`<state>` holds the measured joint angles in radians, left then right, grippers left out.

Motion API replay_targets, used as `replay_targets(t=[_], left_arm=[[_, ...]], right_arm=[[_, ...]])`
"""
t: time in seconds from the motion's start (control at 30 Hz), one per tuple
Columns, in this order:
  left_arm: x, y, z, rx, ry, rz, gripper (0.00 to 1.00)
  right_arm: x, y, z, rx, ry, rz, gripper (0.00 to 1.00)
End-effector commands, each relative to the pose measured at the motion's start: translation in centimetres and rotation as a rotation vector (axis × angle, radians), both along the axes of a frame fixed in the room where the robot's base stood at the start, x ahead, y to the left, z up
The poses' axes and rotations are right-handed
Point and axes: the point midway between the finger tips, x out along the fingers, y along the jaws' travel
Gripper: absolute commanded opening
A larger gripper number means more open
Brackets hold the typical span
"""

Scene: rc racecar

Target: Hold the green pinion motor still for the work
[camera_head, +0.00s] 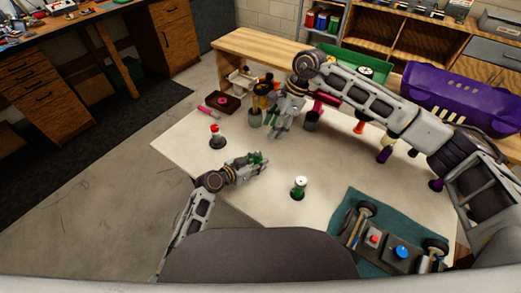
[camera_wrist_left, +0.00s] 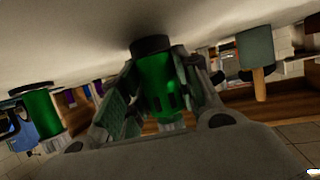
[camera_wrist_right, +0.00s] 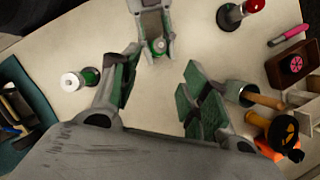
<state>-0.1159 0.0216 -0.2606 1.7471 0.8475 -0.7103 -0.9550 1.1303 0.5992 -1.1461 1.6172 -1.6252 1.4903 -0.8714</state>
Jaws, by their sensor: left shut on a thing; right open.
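The green pinion motor (camera_wrist_left: 155,85) is a green cylinder with a dark round base at the tabletop. My left gripper (camera_head: 258,160) is shut on its sides. The left wrist view appears upside down, with the tabletop above. In the right wrist view a small pale green round top (camera_wrist_right: 158,46) shows between my left fingers. My right gripper (camera_head: 279,130) is open and empty above the table, farther back; its spread fingers also show in the right wrist view (camera_wrist_right: 155,95). Much of the motor is hidden by my left fingers in the head view.
A second green cylinder with a white top (camera_head: 299,187) and a red-topped one (camera_head: 216,137) stand on the table (camera_head: 190,170). A teal mat (camera_head: 345,205) with the car chassis (camera_head: 385,247) is at front right. Cups, a dark red box (camera_head: 222,102) and a green bin (camera_head: 365,68) are behind.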

Motion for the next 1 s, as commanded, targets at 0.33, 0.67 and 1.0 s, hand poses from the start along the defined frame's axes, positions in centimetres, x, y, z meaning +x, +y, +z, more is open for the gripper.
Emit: replay_targets(t=[0.33, 0.67, 1.0], left_arm=[[0.0, 0.0, 0.0, 0.001, 0.001, 0.0, 0.04], [0.0, 0.0, 0.0, 0.0, 0.001, -0.001, 0.04], [0.0, 0.0, 0.0, 0.001, 0.001, 0.0, 0.04]], right_arm=[[0.0, 0.0, 0.0, 0.001, -0.002, 0.003, 0.46], [-0.1, 0.6, -1.3, 0.001, -0.001, 0.003, 0.46], [-0.5, 2.1, -5.1, 0.0, 0.0, 0.003, 0.46]])
